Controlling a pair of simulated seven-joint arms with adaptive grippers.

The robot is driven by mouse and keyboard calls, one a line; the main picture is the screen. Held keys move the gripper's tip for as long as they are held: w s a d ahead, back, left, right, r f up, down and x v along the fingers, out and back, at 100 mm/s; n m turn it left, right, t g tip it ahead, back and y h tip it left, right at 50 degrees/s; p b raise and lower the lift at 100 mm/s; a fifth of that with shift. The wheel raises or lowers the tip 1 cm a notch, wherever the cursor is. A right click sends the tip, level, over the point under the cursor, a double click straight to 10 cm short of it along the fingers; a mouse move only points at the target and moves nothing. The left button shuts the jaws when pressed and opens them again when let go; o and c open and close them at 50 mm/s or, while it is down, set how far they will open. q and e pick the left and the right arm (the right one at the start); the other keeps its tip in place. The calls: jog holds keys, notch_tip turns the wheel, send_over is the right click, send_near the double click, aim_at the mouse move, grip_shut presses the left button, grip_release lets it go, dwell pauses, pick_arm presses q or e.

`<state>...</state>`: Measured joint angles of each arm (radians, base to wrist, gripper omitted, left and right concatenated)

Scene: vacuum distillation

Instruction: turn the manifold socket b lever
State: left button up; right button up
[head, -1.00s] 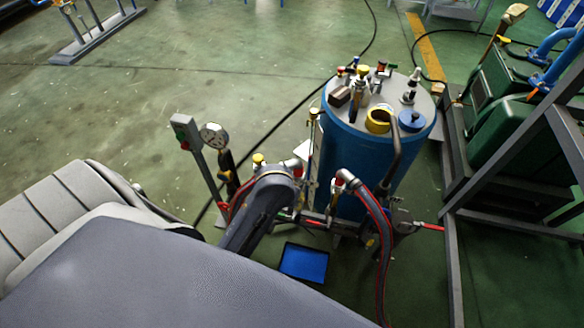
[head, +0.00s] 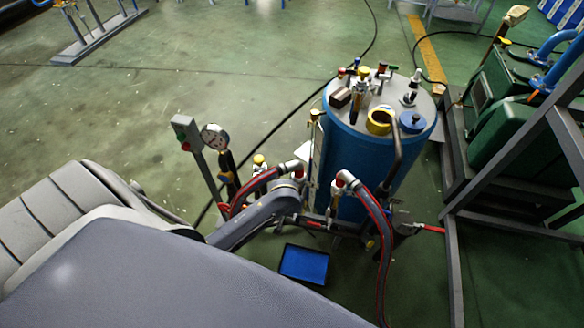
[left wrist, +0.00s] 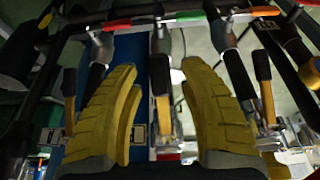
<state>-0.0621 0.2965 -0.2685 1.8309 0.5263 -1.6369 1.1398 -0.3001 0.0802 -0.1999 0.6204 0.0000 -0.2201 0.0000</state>
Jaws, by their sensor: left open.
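In the left wrist view the manifold is a horizontal bar (left wrist: 190,20) with coloured bands, and several levers hang from it. A middle lever with an orange-yellow handle (left wrist: 163,112) lies between the two yellow fingers of my left gripper (left wrist: 157,72). The fingers stand apart on both sides of it, with a visible gap. I cannot read a label that marks socket b. Another lever (left wrist: 70,95) is left of the fingers and one (left wrist: 264,88) is right of them. In the head view my left arm reaches the manifold in front of the blue tank, and its fingers are hidden.
The blue tank (head: 350,150) stands behind the manifold. Red-grey hoses (head: 378,215) curve down beside my arm. A gauge (head: 214,136) and a post with buttons (head: 190,140) stand left. A blue tray (head: 304,263) lies on the floor. A metal frame (head: 452,260) stands right.

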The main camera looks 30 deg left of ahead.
pick_arm(q)
jog(key=shift+f, duration=0.2)
grip_shut()
dwell(0.4)
